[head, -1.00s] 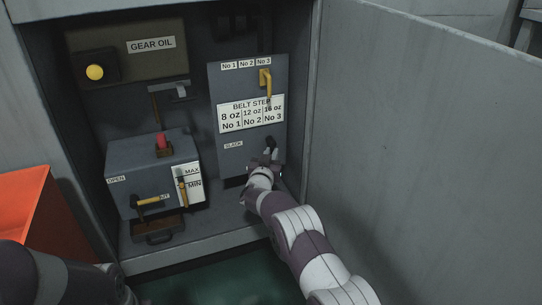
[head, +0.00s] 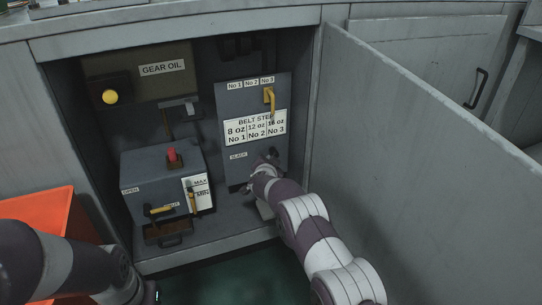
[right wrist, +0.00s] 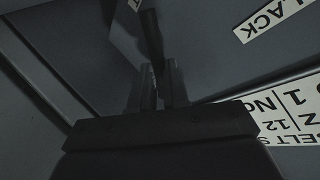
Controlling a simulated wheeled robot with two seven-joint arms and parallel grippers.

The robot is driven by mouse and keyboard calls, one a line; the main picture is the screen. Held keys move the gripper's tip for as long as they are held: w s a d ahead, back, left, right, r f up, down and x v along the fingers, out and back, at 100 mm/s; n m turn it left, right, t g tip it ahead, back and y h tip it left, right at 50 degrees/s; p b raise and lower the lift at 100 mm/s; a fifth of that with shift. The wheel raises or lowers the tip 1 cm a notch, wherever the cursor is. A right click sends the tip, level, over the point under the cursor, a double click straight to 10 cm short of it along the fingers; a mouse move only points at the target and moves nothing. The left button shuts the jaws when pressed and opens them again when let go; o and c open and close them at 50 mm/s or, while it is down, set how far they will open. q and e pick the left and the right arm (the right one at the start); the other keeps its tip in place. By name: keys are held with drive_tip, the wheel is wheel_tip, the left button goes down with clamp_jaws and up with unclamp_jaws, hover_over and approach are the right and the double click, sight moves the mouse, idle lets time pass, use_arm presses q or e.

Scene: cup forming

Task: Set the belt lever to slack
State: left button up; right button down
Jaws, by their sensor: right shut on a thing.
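The belt lever (right wrist: 151,35) is a dark bar in the right wrist view. My right gripper (right wrist: 157,82) is shut on it, with the two fingers on either side of the bar. In the head view my right gripper (head: 268,160) is at the lower right of the grey belt panel (head: 245,192), and the lever is hard to make out there. The SLACK label (head: 238,156) is on the panel to the left of the gripper; it shows inverted in the right wrist view (right wrist: 272,18). My left gripper (head: 153,292) is only partly visible at the bottom; its jaws cannot be read.
The panel carries a BELT STEP chart (head: 255,126) and a yellow handle (head: 269,100). A grey box (head: 150,180) with a red knob (head: 173,156) stands to the left. The open cabinet door (head: 420,160) bounds the right side. An orange bin (head: 40,215) is at left.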

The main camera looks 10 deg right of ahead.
drive_tip(key=shift+a+r+m+g+y+p, duration=0.1)
drive_tip(key=shift+r+m+g+y+p, duration=0.2)
drive_tip(key=shift+m+y+p, duration=0.4)
drive_tip(key=shift+d+r+m+g+y+p, duration=0.1)
drive_tip(key=shift+r+m+g+y+p, duration=0.25)
drive_tip(key=shift+m+y+p, duration=0.3)
drive_tip(key=shift+a+r+m+g+y+p, duration=0.1)
drive_tip(key=shift+r+m+g+y+p, duration=0.2)
drive_tip(key=shift+m+y+p, duration=0.35)
drive_tip(key=shift+y, duration=0.3)
drive_tip(key=c, duration=1.1)
unclamp_jaws()
drive_tip(key=shift+s+r, duration=0.1)
drive_tip(key=shift+r, duration=0.05)
